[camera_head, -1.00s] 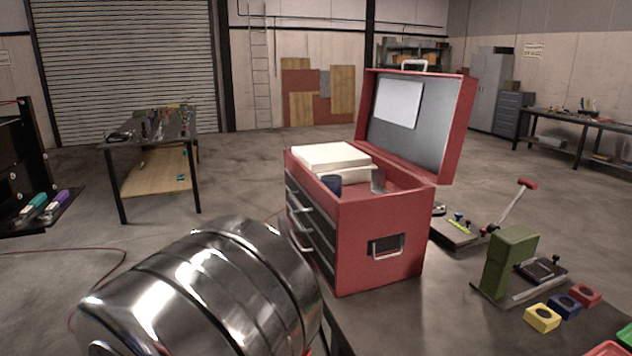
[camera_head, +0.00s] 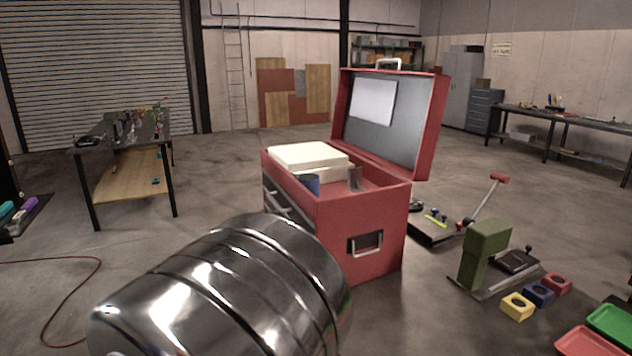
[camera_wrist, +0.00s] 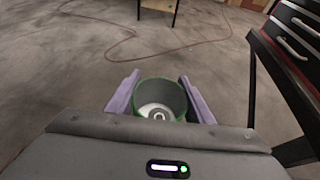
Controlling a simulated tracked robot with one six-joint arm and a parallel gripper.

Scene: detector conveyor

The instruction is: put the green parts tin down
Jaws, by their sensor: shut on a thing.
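The green parts tin (camera_wrist: 172,92) shows in the wrist view between the two purple fingers of my gripper (camera_wrist: 159,77). My gripper is shut on it. The tin is open at the top, and a pale ring-shaped thing shows inside it. Beyond the tin I see bare grey floor, with no surface visible touching it. Its underside is hidden. In the head view the tin and my gripper fingers are not visible; my own shiny arm fills the lower left.
A red toolbox (camera_head: 383,223) with its lid open stands right of my arm; its drawers (camera_wrist: 298,38) show in the wrist view. Right of it are a green block-shaped stand (camera_head: 486,250), small coloured blocks (camera_head: 517,306) and a green tray (camera_head: 613,324). A dark workbench (camera_head: 125,128) stands back left.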

